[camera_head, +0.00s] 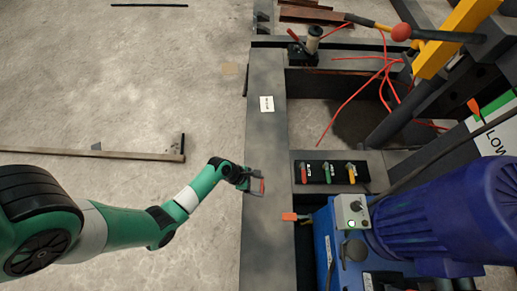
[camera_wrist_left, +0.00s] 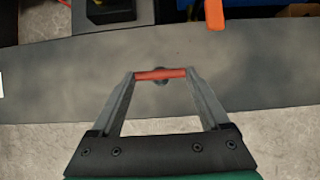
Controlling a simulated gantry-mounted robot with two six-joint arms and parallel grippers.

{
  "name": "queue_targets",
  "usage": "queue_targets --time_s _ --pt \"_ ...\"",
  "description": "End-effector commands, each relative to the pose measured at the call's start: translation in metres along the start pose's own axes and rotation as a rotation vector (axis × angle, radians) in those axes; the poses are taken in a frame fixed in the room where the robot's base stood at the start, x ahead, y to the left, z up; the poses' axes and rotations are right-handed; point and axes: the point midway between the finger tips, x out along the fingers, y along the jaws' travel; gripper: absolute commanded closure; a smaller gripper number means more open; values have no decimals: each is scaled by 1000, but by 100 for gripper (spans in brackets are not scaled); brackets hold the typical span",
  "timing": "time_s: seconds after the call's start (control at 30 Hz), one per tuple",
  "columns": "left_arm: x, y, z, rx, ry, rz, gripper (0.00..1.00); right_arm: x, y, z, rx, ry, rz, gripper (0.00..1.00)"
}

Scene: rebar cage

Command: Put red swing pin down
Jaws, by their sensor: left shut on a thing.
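The red swing pin (camera_wrist_left: 160,74) is a short red bar held crosswise between the fingertips of my left gripper (camera_wrist_left: 160,78) in the left wrist view. A small dark round part shows behind the middle of the pin. In the head view my left gripper (camera_head: 257,185) is over the left part of the long grey beam (camera_head: 266,150), and the red pin (camera_head: 262,186) shows at its tips. I cannot tell whether the pin touches the beam. My right gripper is not in view.
A black panel with red, green and yellow levers (camera_head: 328,172) lies right of the gripper. An orange handle (camera_head: 295,217) sticks out below it, beside a blue motor (camera_head: 440,215). Red hoses (camera_head: 385,80) lie at the upper right. Bare concrete floor (camera_head: 130,90) is on the left.

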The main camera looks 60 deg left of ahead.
Motion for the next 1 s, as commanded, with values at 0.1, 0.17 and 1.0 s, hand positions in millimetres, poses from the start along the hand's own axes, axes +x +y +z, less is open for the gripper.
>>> queue_targets --time_s 0.1,0.17,1.0 --pt "25 -2 -16 0 0 -2 100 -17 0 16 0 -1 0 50" --pt "26 -2 -16 0 0 -2 100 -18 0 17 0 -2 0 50" --pt "3 -2 -12 -3 2 0 0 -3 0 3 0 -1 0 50"
